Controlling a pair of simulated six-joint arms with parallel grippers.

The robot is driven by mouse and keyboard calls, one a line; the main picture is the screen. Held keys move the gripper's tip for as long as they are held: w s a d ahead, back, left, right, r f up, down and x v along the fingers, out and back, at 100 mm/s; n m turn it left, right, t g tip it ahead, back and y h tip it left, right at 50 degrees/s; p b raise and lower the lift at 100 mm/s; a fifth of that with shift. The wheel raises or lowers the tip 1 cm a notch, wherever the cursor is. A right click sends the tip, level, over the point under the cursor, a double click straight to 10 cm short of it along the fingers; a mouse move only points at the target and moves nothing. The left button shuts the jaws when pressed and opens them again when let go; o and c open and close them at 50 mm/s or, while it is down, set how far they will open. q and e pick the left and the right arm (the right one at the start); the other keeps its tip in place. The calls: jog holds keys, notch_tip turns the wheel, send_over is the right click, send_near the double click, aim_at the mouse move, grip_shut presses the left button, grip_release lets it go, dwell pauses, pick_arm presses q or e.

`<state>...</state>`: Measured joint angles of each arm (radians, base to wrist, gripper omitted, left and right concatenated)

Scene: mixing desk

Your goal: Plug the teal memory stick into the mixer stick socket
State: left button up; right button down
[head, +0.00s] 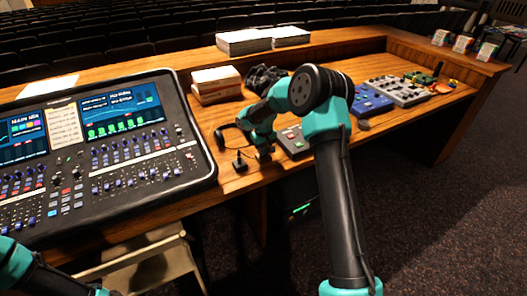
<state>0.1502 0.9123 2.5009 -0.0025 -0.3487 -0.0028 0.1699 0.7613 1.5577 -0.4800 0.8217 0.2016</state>
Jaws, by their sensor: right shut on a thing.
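The mixer (105,150) is the large black console with lit screens at the left of the desk. I cannot make out its stick socket. My right gripper (264,156) is low over the front of the desk, right of the mixer and apart from it. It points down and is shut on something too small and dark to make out. I cannot pick out the teal memory stick anywhere; what the right gripper holds could be it, but its colour does not show. My left arm enters at the bottom left corner, and its gripper is out of view.
A grey button box (292,140) is close beside the right gripper. A small dark upright item (239,163) stands to its left. Books (216,84), a blue box (370,101) and a grey pedal unit (398,91) are farther back. The desk's front edge is near.

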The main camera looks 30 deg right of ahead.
jog(key=shift+r, duration=0.3)
jog(key=shift+r, duration=2.6)
